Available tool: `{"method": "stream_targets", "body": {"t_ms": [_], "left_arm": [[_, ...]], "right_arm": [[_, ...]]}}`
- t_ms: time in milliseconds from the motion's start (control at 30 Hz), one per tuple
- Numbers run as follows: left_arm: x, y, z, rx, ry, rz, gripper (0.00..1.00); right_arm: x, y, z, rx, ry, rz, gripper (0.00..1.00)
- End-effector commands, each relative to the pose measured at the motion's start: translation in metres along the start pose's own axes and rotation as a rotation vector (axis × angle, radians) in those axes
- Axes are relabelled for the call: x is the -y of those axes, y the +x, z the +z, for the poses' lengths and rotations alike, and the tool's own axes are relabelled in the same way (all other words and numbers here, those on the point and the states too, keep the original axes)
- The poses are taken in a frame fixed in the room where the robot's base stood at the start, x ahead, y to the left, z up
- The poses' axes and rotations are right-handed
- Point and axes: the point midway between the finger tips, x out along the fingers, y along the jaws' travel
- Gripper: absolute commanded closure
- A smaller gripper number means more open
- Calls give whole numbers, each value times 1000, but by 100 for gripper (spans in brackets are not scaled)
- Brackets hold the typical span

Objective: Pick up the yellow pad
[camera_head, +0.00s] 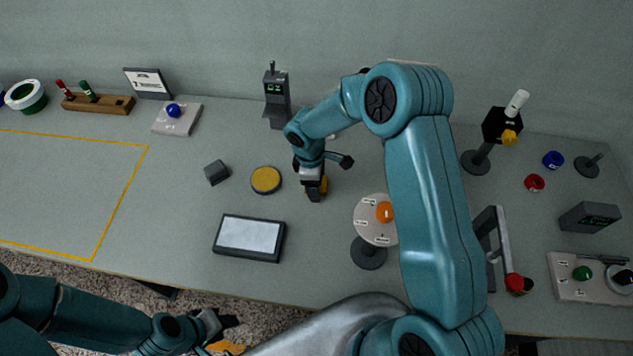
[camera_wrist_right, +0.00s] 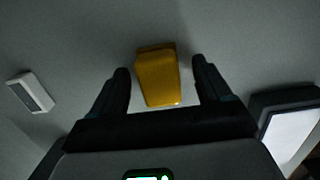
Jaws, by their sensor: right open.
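A yellow block-like pad (camera_wrist_right: 158,78) stands out in the right wrist view, between and just beyond the two dark fingers of my right gripper (camera_wrist_right: 163,88). The fingers are apart, with a gap on each side of it. In the head view my right gripper (camera_head: 313,187) is over the table and hides most of this pad; a yellow edge (camera_head: 324,184) shows beside it. A round dark-rimmed disc with a yellow top (camera_head: 265,179) lies to its left. My left gripper (camera_head: 222,322) is low, in front of the table edge; its jaw opening is unclear.
A dark-framed white panel (camera_head: 249,237) and a small dark block (camera_head: 216,172) lie to the left. A round tilted plate on a stand (camera_head: 376,220) is at the right, close to my right arm. A dark meter (camera_head: 276,95) stands behind. The yellow-outlined area (camera_head: 70,190) is clear.

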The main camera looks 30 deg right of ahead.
Motion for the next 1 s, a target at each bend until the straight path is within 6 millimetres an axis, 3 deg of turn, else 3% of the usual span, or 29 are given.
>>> {"method": "stream_targets", "body": {"t_ms": [133, 300, 600, 767, 867, 1000], "left_arm": [[0, 0, 0, 0, 0, 0, 57], [0, 0, 0, 0, 0, 0, 57], [0, 1, 0, 0, 0, 0, 57], [1, 3, 0, 0, 0, 0, 57], [2, 6, 0, 0, 0, 0, 57], [4, 12, 0, 0, 0, 0, 57]], "right_arm": [[0, 0, 0, 0, 0, 0, 26], [0, 0, 0, 0, 0, 0, 81], [0, -1, 0, 0, 0, 0, 83], [0, -12, 1, -1, 2, 2, 83], [-1, -29, 3, -2, 2, 4, 83], [-1, -70, 8, -4, 3, 7, 83]]}}
